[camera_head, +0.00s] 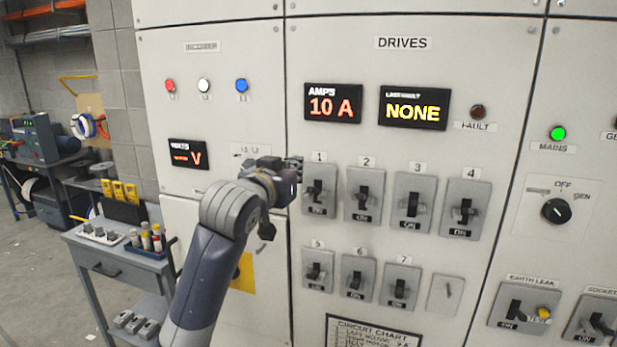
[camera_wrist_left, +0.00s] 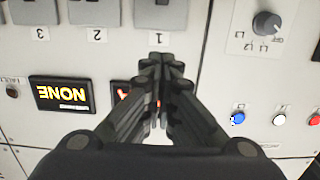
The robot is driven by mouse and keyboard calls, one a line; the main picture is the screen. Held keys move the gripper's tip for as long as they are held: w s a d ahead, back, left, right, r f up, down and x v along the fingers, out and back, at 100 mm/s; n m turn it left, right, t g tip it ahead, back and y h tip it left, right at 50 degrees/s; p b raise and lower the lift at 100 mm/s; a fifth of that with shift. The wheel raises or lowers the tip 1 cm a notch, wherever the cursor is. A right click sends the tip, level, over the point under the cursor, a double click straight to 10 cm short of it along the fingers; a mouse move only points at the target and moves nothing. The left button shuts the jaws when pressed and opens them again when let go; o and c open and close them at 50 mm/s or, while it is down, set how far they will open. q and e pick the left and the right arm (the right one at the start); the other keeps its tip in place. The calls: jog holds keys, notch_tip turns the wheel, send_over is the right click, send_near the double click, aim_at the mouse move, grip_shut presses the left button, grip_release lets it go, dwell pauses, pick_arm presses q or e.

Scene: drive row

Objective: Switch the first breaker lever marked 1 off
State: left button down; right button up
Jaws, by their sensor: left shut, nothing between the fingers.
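The breaker marked 1 (camera_head: 319,191) is the leftmost of the upper row on the DRIVES panel, a grey plate with a dark lever and an ON label at its bottom. I cannot tell clearly which way its lever sits. In the left wrist view, which is upside down, the plate of breaker 1 (camera_wrist_left: 160,14) shows at the top edge. My left gripper (camera_head: 297,168) is shut and empty, just left of the upper part of breaker 1. In the left wrist view its fingertips (camera_wrist_left: 162,62) appear beside the "1" label. I cannot tell whether they touch the panel. My right gripper is not in view.
Breakers 2 (camera_head: 363,195), 3 (camera_head: 411,202) and 4 (camera_head: 465,208) stand close by on the right, with a lower row beneath. The amps display (camera_head: 332,103) reads 10 A; the fault display (camera_head: 414,108) reads NONE. A tool cart (camera_head: 115,262) stands at left.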

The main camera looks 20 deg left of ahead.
pick_arm(q)
jog(key=w, duration=0.1)
jog(key=p, duration=0.5)
send_over(310, 190)
jog(key=shift+w+a+f, duration=0.15)
jog(key=shift+f, duration=0.15)
notch_tip(310, 190, down, 3)
jog(key=shift+r+p, duration=0.2)
jog(key=shift+p, duration=0.55)
jog(key=shift+s+f, duration=0.55)
jog(key=shift+f, duration=0.2)
